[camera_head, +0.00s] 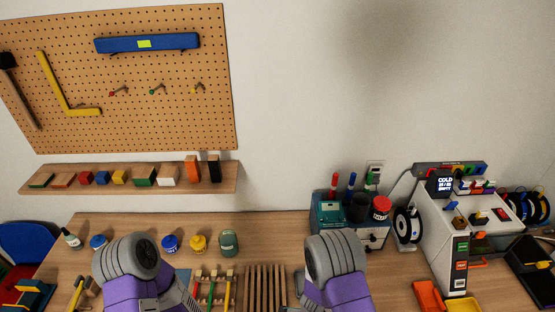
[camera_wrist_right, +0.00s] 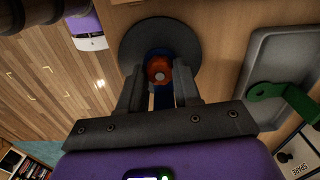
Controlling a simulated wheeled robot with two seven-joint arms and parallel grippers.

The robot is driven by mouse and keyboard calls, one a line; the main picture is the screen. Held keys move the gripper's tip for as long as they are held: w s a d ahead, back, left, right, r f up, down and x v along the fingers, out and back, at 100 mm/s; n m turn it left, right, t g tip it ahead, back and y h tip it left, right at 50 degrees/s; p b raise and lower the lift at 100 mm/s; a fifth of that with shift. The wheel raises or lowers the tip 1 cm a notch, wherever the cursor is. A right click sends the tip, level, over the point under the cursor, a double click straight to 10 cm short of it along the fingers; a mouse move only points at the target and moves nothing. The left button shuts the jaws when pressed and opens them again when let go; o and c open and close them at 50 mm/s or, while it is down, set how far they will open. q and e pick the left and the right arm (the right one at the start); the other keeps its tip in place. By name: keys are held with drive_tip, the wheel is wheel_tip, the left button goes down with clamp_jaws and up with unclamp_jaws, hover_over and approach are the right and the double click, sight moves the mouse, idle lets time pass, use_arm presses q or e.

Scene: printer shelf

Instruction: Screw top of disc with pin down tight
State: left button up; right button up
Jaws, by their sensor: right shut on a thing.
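In the right wrist view, a wide dark disc (camera_wrist_right: 190,38) lies beyond my right gripper. An orange-red knob-like piece (camera_wrist_right: 158,70) with a blue part (camera_wrist_right: 163,98) stands in front of the disc's middle. My right gripper (camera_wrist_right: 158,90) has its two dark fingers on either side of this piece and is shut on it. I cannot tell a pin apart, or whether the top is seated tight. The head view shows both my arms at the bottom edge, but neither gripper; my left gripper is not in view.
In the right wrist view, a grey tray (camera_wrist_right: 262,75) with a green part (camera_wrist_right: 268,91) lies at right. In the head view, the bench holds a slatted wooden rack (camera_head: 265,285), jars (camera_head: 229,243), a drawer unit (camera_head: 373,240) and a grey machine (camera_head: 430,235).

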drive_tip(key=o, duration=0.5)
drive_tip(key=n, duration=0.4)
drive_tip(key=shift+n+b, duration=0.3)
drive_tip(key=shift+b, duration=0.1)
drive_tip(key=n, duration=0.4)
drive_tip(key=shift+b, duration=0.35)
drive_tip(key=n, duration=0.4)
drive_tip(key=shift+b, duration=0.35)
drive_tip(key=n, duration=0.4)
drive_tip(key=shift+n, duration=0.3)
drive_tip(key=shift+c, duration=0.4)
